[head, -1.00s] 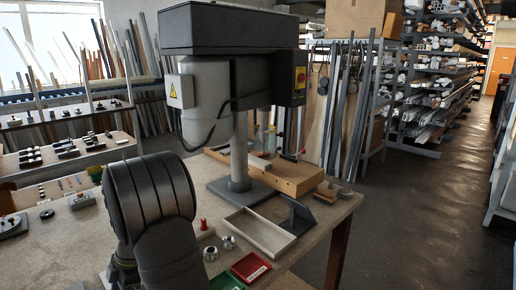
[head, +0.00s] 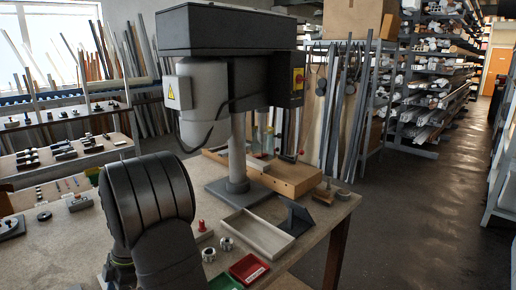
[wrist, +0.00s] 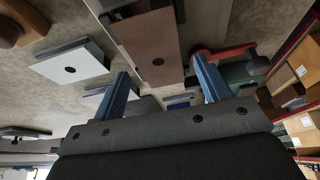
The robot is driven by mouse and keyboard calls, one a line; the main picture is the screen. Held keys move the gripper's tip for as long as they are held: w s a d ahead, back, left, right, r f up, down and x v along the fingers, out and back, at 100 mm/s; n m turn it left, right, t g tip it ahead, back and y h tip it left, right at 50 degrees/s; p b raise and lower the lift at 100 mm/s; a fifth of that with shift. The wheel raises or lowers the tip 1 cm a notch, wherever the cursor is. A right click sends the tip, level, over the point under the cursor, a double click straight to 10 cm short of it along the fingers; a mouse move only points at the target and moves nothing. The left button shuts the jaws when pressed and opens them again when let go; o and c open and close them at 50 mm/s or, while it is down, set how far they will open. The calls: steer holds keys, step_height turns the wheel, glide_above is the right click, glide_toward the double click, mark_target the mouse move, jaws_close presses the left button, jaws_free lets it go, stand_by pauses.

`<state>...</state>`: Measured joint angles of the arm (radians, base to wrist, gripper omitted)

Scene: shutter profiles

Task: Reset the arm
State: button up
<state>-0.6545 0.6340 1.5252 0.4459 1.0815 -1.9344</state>
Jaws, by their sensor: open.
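My gripper (wrist: 162,88) shows in the wrist view with two blue fingers spread apart. It is open, with nothing held between the fingers. The wrist view looks toward a bench surface with blocks and plates beyond the fingertips. In the head view my dark arm stands in front of the bench (head: 310,228) at the lower left, and the gripper itself is hidden behind it or out of frame.
A drill press (head: 236,150) stands on the bench. In front of it are a pale tray (head: 258,235), a red bin (head: 249,268), a green bin (head: 226,281), two metal nuts (head: 226,243) and a red-topped piece (head: 202,226). The aisle floor (head: 420,200) at right is clear.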

steer(key=shift+w+d+f, duration=0.15)
steer(key=shift+w+f, duration=0.1)
steer(key=shift+f, duration=0.05)
steer(key=v, duration=1)
steer(key=x, duration=1.1)
steer(key=shift+s+f, duration=0.15)
steer(key=shift+f, duration=0.1)
steer(key=v, duration=0.3)
steer(key=s+v, duration=0.1)
steer(key=v, duration=0.1)
steer(key=shift+r, duration=0.3)
steer(key=w+d+r, duration=0.2)
steer(key=d+r, duration=0.4)
steer(key=d, duration=0.4)
steer(key=s+a+f+m+t, duration=0.1)
steer(key=a+m+t, duration=0.4)
steer(key=a+m, duration=1)
steer(key=shift+a+f+m+t, duration=0.3)
steer(key=shift+a+f, duration=0.05)
steer(key=shift+a, duration=2)
